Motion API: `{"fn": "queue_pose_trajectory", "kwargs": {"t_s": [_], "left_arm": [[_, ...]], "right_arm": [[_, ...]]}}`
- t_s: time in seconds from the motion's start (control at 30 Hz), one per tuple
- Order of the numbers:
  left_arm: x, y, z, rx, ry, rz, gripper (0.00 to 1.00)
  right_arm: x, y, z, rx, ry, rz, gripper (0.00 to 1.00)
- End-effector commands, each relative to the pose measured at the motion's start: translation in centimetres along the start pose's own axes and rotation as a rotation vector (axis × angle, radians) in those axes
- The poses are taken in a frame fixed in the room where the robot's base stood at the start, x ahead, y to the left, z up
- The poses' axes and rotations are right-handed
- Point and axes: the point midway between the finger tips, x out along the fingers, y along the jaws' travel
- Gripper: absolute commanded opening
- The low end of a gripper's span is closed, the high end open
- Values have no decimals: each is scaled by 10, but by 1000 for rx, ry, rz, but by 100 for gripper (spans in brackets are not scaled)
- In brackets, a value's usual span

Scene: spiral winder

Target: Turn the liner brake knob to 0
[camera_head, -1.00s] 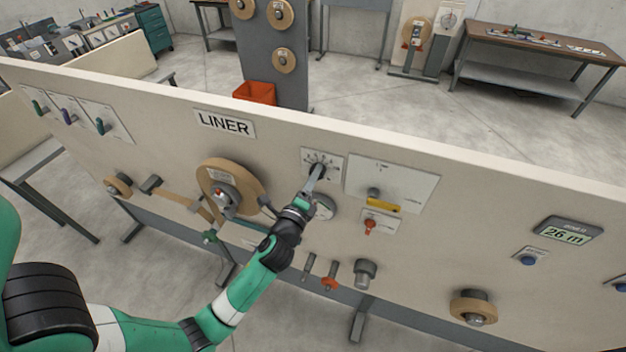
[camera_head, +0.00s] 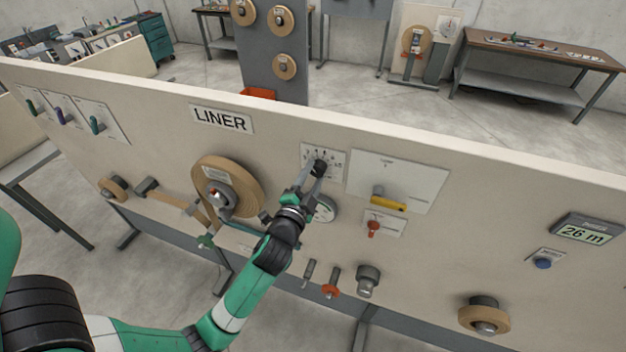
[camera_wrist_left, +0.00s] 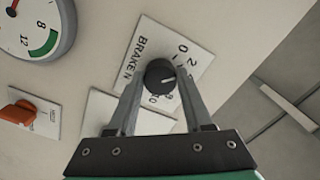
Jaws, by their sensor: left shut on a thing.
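The liner brake knob (camera_head: 319,168) is a small round black knob on a white dial plate (camera_head: 336,158), right of the LINER sign. In the left wrist view the knob (camera_wrist_left: 160,76) has a short white mark pointing right. Its plate (camera_wrist_left: 143,40) reads BRAKE N, with 0 and 2 visible above right of the knob and 8 and 10 below it, partly hidden. My left gripper (camera_head: 316,172) is shut on the knob, one finger on each side. I cannot tell exactly which number the mark meets. My right gripper is not in view.
A round gauge (camera_head: 323,209) sits just below the knob, close to my left wrist. To the right are a plate with a yellow handle (camera_head: 388,203) and a red switch (camera_head: 374,228). A tape roll (camera_head: 222,192) stands out from the panel at left.

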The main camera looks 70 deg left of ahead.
Motion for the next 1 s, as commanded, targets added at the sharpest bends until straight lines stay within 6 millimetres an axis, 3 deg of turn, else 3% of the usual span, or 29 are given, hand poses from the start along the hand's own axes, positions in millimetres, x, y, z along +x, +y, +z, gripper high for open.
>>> {"fn": "queue_pose_trajectory", "kwargs": {"t_s": [0.5,1.0], "left_arm": [[0,3,0,-399,2,-1,0],[0,1,-1,-501,1,-1,0]], "right_arm": [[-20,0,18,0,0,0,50],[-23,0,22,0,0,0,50]]}}
